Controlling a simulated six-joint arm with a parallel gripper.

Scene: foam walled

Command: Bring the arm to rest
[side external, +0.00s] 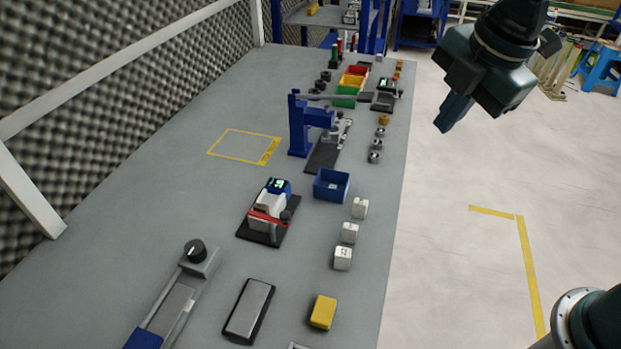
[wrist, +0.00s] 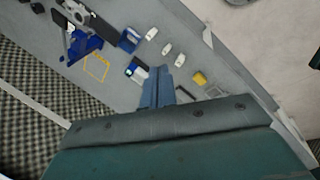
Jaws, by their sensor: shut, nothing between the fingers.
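My gripper (side external: 453,112) is in the upper right of the side view, raised in the air beside the right edge of the table. Its blue fingers are shut and nothing is between them. In the wrist view the closed fingers (wrist: 157,84) show at the centre, with the table far below. My gripper touches nothing.
The grey table (side external: 200,190) holds a blue bin (side external: 331,185), several white blocks (side external: 343,258), a yellow block (side external: 323,312), a small device with a red handle (side external: 268,215) and a blue press (side external: 299,125). A foam wall (side external: 120,120) stands left. Open floor lies right.

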